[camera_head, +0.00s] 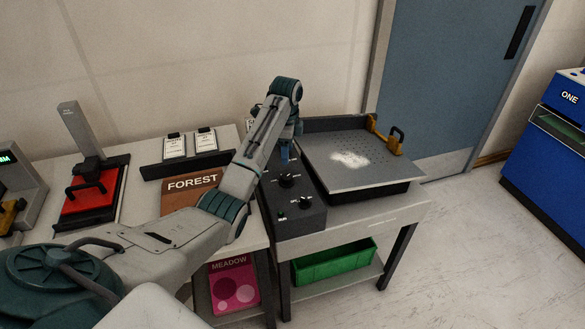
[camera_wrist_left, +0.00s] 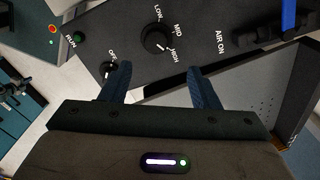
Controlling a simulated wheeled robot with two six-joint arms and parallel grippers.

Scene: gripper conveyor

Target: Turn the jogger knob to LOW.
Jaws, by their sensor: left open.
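The jogger knob (camera_wrist_left: 155,38) is a round black knob on a dark control panel (camera_head: 303,219), with LOW, MID and HIGH printed around it. In the left wrist view its pale pointer mark seems to face HIGH. The knob also shows in the head view (camera_head: 287,181). My left gripper (camera_wrist_left: 160,82) is open and empty, its two blue fingers apart and pointing to the panel. The knob appears ahead of the gap between them, with no visible contact. In the head view the left gripper (camera_head: 286,154) is above the panel, partly hidden by my arm. My right gripper is not in view.
A second knob (camera_wrist_left: 118,69) marked OFF and a green RUN button (camera_wrist_left: 78,39) share the panel. The jogger tray (camera_head: 365,175), bearing a white pile, stands beside it.

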